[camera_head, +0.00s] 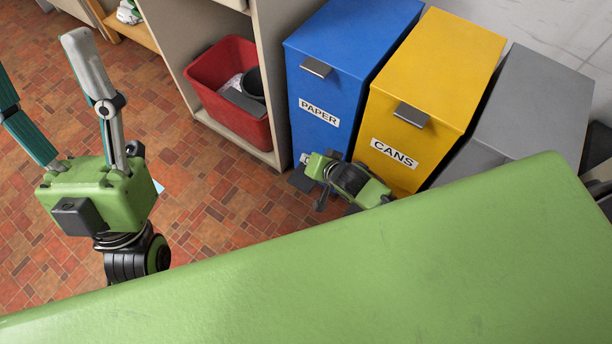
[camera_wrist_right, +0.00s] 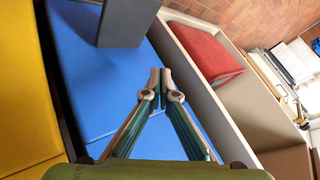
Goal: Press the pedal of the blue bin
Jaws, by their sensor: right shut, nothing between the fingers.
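The blue bin (camera_head: 325,75), labelled PAPER, stands between a red tub and a yellow bin. A grey handle (camera_head: 316,68) is on its upper front. My right gripper (camera_head: 322,172) is low at its front, its fingers hidden from the head. In the right wrist view its fingertips (camera_wrist_right: 160,76) are together and empty, against the blue bin (camera_wrist_right: 90,75). A dark grey block (camera_wrist_right: 129,20) juts from the bin beyond them; I cannot tell whether it is the pedal. I cannot make out contact. My left gripper (camera_head: 97,190) is open, far left above the floor.
The yellow CANS bin (camera_head: 435,65) and a grey bin (camera_head: 530,100) stand to the right. The red tub (camera_head: 232,119) sits in a shelf unit (camera_head: 267,60) left of the blue bin. Brick floor (camera_head: 225,220) is clear between my grippers.

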